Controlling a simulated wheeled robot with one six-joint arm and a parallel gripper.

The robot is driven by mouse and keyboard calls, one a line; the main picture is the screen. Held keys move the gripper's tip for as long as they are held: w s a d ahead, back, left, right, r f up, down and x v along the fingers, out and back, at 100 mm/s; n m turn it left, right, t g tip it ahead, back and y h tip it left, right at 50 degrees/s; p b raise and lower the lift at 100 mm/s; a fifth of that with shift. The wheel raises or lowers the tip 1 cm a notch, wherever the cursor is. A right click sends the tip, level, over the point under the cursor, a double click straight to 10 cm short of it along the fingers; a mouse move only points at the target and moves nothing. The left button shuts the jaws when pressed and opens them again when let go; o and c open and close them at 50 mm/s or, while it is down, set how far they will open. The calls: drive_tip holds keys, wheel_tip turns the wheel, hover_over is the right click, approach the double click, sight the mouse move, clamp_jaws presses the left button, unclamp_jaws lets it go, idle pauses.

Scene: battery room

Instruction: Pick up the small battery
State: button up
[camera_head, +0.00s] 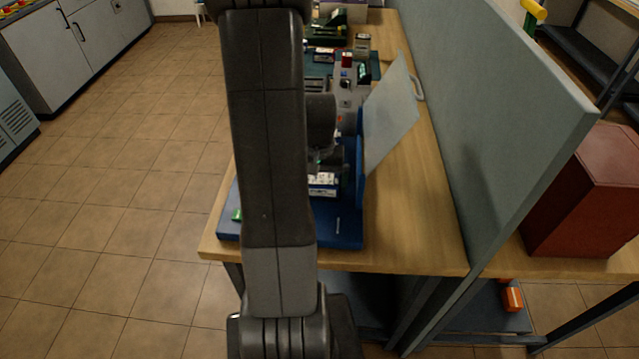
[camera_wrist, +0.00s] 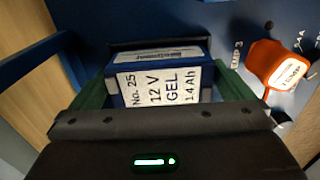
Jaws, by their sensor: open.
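The small battery (camera_wrist: 165,88) is a blue block with a white label reading "No. 25, 12 V, GEL, 1.4 Ah". In the wrist view it sits between the green fingers of my gripper (camera_wrist: 165,80), one on each side. The gripper is open; I cannot tell whether either finger touches the battery. In the head view the battery's white and blue side (camera_head: 323,181) shows on a blue base, just below my gripper (camera_head: 325,160). My arm hides its left part.
The blue base (camera_head: 345,228) stands on a wooden bench (camera_head: 425,240), with an upright pale panel (camera_head: 390,115) at its right. An orange labelled part (camera_wrist: 275,62) is close right of the gripper. More equipment (camera_head: 345,85) stands behind. A grey partition (camera_head: 490,130) borders the bench.

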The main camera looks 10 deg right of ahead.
drive_tip(key=shift+c, duration=0.2)
drive_tip(key=c, duration=1.1)
drive_tip(key=shift+c, duration=0.2)
